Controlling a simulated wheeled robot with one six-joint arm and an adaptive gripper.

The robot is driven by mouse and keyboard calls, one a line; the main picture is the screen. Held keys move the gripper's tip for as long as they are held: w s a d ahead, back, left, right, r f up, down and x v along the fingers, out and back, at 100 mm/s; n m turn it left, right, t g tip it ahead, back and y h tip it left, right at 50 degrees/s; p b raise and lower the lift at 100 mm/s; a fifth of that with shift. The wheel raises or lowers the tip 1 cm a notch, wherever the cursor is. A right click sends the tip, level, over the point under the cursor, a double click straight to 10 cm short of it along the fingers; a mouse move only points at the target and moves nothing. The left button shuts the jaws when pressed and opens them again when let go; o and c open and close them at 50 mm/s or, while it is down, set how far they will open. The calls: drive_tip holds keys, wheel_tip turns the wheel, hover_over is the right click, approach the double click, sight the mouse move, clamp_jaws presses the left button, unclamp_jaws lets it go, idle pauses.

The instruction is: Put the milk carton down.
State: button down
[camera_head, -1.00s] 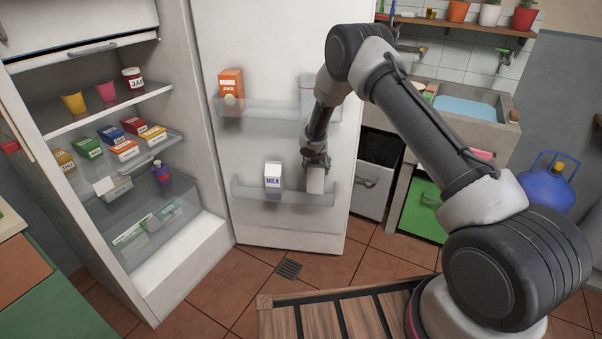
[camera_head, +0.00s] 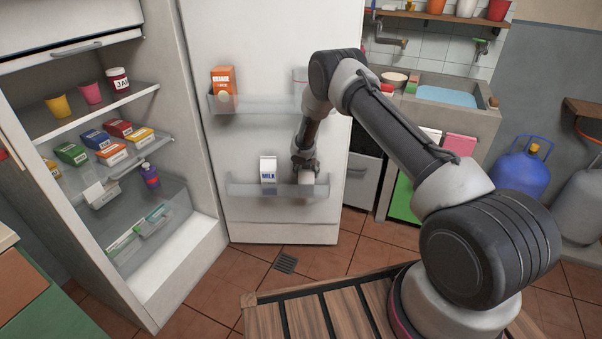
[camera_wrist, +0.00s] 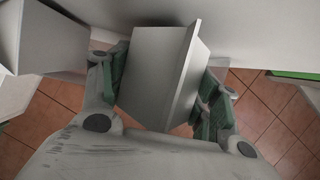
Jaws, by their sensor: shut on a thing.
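My gripper (camera_head: 305,168) is at the right part of the lower door shelf (camera_head: 245,190) of the open fridge. It is shut on a plain white carton (camera_head: 307,178), with no label visible on the sides that show. In the wrist view the white carton (camera_wrist: 152,75) fills the space between the two fingers, its top ridge tilted in the picture. Its lower part is at the shelf, behind the clear front; I cannot tell whether its base touches. A carton labelled MILK (camera_head: 268,171) stands upright on the same shelf, just left of my gripper and apart from it.
An orange juice carton (camera_head: 223,83) stands on the upper door shelf (camera_head: 250,105). The fridge shelves at left hold cups, a jam jar (camera_head: 118,80) and several small boxes. The lower door shelf has free room left of the MILK carton.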

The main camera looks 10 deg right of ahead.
drive_tip(key=shift+w, duration=0.2)
drive_tip(key=shift+f, duration=0.1)
drive_tip(key=shift+c, duration=1.8)
unclamp_jaws()
drive_tip(key=v, duration=1.2)
drive_tip(key=shift+s, duration=0.15)
